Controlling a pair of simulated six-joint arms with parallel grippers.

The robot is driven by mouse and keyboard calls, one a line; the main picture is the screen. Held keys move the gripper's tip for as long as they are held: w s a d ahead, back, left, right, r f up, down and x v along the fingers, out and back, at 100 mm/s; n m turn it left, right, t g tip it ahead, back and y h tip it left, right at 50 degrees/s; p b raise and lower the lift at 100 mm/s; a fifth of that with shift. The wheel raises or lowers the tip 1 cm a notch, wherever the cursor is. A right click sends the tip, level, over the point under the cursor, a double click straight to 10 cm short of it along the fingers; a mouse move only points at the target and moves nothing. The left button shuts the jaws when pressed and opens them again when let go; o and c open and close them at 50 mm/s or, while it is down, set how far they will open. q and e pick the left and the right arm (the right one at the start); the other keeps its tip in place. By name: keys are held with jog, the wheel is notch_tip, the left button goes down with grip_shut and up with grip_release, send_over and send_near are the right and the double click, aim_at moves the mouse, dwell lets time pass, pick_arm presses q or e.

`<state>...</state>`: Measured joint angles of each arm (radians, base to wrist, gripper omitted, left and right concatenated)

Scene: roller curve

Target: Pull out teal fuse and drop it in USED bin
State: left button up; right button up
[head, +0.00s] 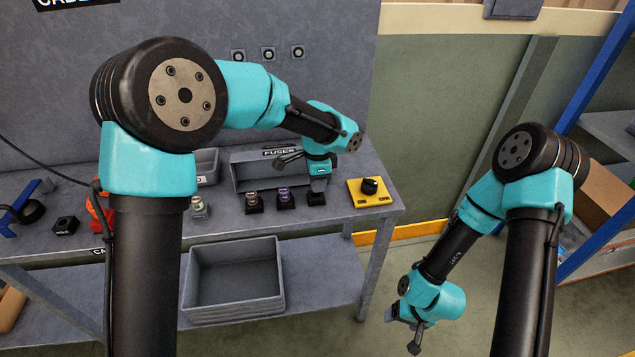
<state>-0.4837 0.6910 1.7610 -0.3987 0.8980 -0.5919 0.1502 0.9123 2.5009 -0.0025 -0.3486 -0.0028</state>
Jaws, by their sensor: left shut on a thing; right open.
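My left gripper (318,182) points down at the right end of the row of fuse holders and is shut on a small teal piece, which looks like the teal fuse (318,187). That piece is right above or still in a black holder (316,199); I cannot tell which. The fingers hide most of it. A large empty grey bin (235,311) stands in front, lower than the bench top; no USED label is readable on it. My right gripper (415,338) is open and empty, low over the floor at the right.
A purple fuse (284,194) and a pinkish fuse (251,197) stand in holders left of my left gripper. A grey bin (240,178) near a FUSES label is behind them. A yellow plate with a black knob (369,186) sits close on the right.

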pick_arm(q)
jog(key=shift+w+a, duration=0.1)
jog(key=shift+w, duration=0.95)
jog(key=shift+a, duration=0.1)
jog(key=s+a+r+n, duration=0.1)
jog(key=a+r+n, duration=0.4)
jog(key=a+n, duration=0.3)
jog(key=s+a+r+n, duration=0.1)
jog(key=a+r+n, duration=0.45)
jog(key=a, duration=0.45)
jog(key=w+a+f+m, duration=0.2)
jog(key=w+a+m, duration=0.3)
jog(key=a, duration=0.5)
jog(key=w+a+f+m, duration=0.2)
jog(key=w+a+m, duration=0.4)
jog(key=a, duration=0.5)
jog(key=shift+a+f+m, duration=0.15)
jog(key=shift+a+m, duration=0.15)
jog(key=shift+m, duration=0.95)
